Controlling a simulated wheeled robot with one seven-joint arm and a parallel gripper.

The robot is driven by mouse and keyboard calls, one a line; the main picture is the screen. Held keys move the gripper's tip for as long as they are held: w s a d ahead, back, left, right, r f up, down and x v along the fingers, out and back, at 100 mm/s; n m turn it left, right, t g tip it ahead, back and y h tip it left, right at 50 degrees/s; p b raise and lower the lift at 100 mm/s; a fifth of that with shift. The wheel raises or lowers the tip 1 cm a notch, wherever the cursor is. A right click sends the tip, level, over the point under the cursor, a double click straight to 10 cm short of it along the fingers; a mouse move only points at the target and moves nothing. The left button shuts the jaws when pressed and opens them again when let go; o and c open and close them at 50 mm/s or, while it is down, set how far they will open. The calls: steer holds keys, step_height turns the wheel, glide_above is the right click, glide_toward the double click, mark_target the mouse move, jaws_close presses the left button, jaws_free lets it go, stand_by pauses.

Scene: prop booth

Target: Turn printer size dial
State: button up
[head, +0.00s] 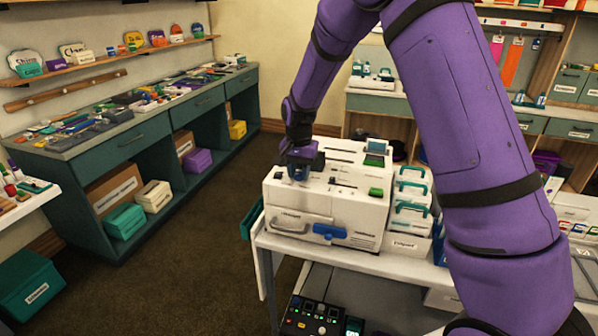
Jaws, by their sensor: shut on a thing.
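The white printer (345,206) stands on the white table (390,262) in the middle of the head view. It has a blue handle on its front, a green button on top and a small screen at the back. My gripper (299,176) points down over the left part of the printer's top.
White bins with teal handles (411,205) stand close to the printer's right side. A black control panel (312,316) sits low in front of the table. A long teal counter (130,140) with many small items runs along the left wall. The dark floor between is clear.

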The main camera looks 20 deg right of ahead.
mark_target(299, 173)
steer(key=o, duration=0.9)
step_height(299, 173, up, 11)
steer(key=shift+f, duration=0.1)
stand_by(0.5)
